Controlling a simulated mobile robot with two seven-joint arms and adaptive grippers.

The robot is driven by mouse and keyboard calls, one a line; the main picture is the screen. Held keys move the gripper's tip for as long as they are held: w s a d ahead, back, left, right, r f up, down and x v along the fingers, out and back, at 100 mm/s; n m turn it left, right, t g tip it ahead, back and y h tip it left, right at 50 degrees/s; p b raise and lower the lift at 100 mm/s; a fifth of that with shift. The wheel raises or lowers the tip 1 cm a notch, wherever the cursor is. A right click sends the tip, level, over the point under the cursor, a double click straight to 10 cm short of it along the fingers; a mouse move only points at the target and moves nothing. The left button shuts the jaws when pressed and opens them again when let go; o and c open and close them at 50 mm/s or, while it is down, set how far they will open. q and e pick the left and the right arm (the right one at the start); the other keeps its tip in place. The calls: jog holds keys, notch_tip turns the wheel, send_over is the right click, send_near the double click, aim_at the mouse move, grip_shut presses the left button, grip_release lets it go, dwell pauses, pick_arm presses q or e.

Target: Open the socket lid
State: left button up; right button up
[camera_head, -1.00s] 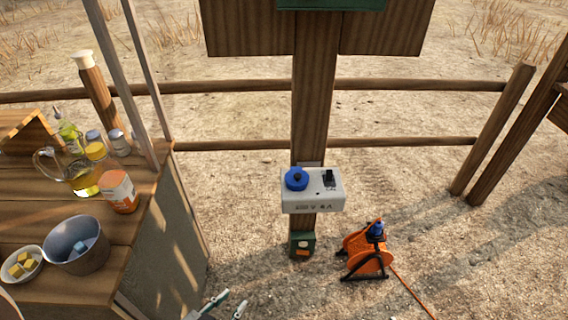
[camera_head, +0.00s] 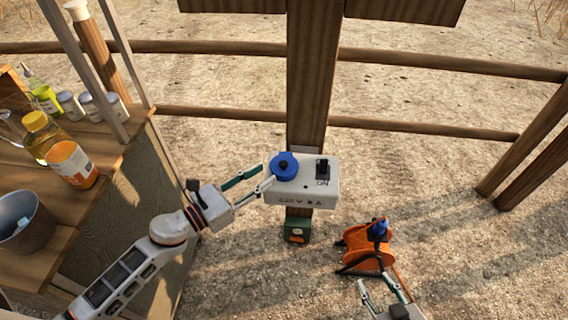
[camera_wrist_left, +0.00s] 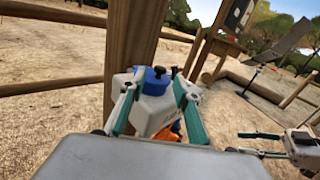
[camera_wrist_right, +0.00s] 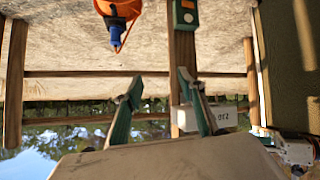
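The blue round socket lid (camera_head: 284,165) is closed on top of the white socket box (camera_head: 312,190), which is fixed to the wooden post. A black switch (camera_head: 322,169) sits to the right of the lid. My left gripper (camera_head: 262,178) is open at the left side of the box, its fingertips close to the lid; I cannot tell whether they touch. In the left wrist view the lid (camera_wrist_left: 157,76) shows between the two spread fingers. My right gripper (camera_head: 380,288) is open and empty at the lower right, below the orange reel; its spread fingers show in the right wrist view (camera_wrist_right: 160,88).
An orange cable reel (camera_head: 367,246) with a blue plug stands on the ground right of the post. A small green box (camera_head: 297,231) is low on the post. The wooden counter (camera_head: 50,246) at left carries bottles, jars and a bucket. Fence rails run behind.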

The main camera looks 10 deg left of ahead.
aim_at(281, 164)
pick_arm(q)
jog(key=shift+w+d+r+m, duration=0.1)
jog(key=shift+w+d+m, duration=0.35)
jog(key=shift+m, duration=0.05)
jog(key=p+x, duration=0.1)
jog(key=x, duration=0.5)
jog(key=shift+w+d, duration=0.2)
jog(key=shift+d, duration=0.05)
jog(key=shift+c, duration=0.4)
grip_shut()
